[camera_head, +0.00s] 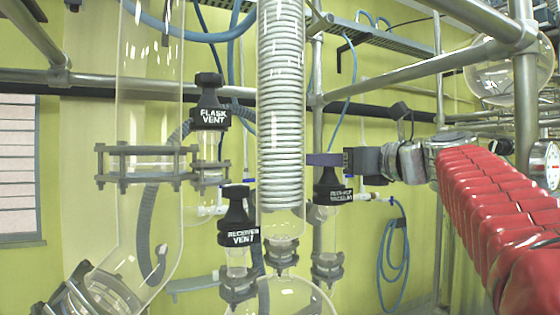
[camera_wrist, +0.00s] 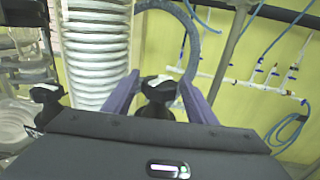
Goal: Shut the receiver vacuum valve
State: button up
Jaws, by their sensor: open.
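The receiver vacuum valve (camera_head: 332,195) is a black knob with white lettering, upright on a glass neck right of the coil column in the head view. In the wrist view its black knob (camera_wrist: 158,92) stands between my two purple fingers. My gripper (camera_head: 324,160) is open and reaches in from the right, with a purple finger at the top of the knob in the head view. There is a visible gap on each side of the knob in the wrist view; I cannot tell whether anything touches. The far finger is mostly hidden in the head view.
The coil column (camera_head: 282,110) stands close left of the valve. The receiver vent valve (camera_head: 238,218) and the flask vent valve (camera_head: 210,105) are further left. Metal frame pipes (camera_head: 317,80) run behind and above. A coiled blue hose (camera_head: 394,250) hangs on the wall at right.

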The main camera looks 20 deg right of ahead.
jog(key=shift+n+g+y, duration=1.4)
jog(key=shift+n+y, duration=0.4)
jog(key=shift+y, duration=0.6)
jog(key=shift+c, duration=0.7)
jog(key=c, duration=0.7)
jog(key=shift+m+t+h, duration=1.4)
jog(key=shift+m+h, duration=0.5)
jog(key=shift+h, duration=0.7)
jog(key=shift+f+m+t+h, duration=0.1)
jog(key=shift+m+t+h, duration=0.15)
jog(key=shift+m+h, duration=0.95)
jog(key=shift+m+t+h, duration=0.25)
jog(key=shift+m+h, duration=0.45)
jog(key=shift+h, duration=1)
jog(key=shift+h, duration=0.3)
